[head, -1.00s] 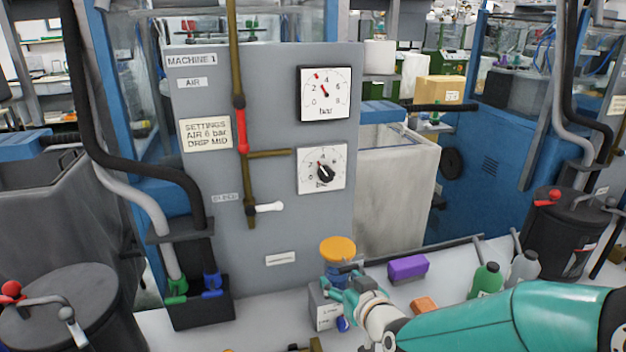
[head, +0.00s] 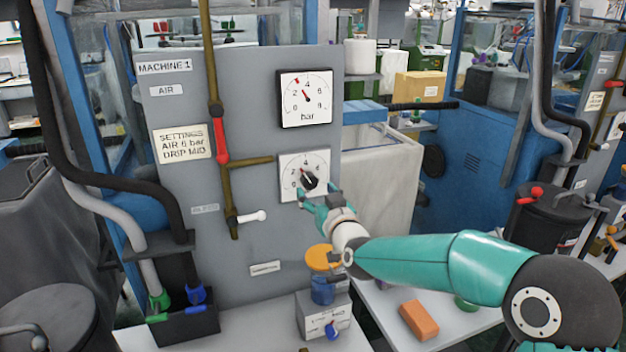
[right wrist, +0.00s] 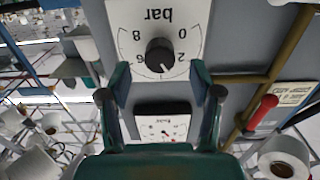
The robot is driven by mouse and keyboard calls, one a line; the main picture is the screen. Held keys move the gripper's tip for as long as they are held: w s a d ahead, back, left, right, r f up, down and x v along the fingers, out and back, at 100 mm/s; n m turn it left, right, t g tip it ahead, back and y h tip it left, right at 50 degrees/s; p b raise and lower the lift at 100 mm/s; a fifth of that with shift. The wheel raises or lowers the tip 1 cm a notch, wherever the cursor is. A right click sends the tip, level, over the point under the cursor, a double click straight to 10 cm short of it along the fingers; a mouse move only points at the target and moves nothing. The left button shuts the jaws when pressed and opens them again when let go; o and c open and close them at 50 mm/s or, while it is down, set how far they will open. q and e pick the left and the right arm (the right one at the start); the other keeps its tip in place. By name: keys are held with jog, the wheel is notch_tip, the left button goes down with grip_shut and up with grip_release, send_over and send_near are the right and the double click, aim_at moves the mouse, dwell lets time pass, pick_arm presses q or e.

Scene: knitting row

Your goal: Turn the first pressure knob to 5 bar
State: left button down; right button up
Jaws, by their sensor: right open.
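The pressure knob (head: 308,180) is a round black knob on a white bar-scale plate (head: 288,163) on the grey Machine 1 panel. Its white mark points up and left, near 2 to 3. Above it is a pressure gauge (head: 317,87) with a black needle and a red mark. My right gripper (head: 319,198) is just below the knob in the head view. In the right wrist view, the knob (right wrist: 160,55) appears upside down beyond the two open fingers of the right gripper (right wrist: 160,85). The fingers look empty and apart from the knob. My left gripper is not in view.
Left of the plate are a brass pipe with a red lever (head: 220,140) and a white-handled valve (head: 250,217). Below are an orange-capped cup (head: 322,258) and a box with a blue knob (head: 331,329). An orange block (head: 419,320) lies on the bench.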

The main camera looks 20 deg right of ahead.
aim_at(311, 185)
jog(key=shift+w+p, duration=0.4)
jog(key=shift+w, duration=1.75)
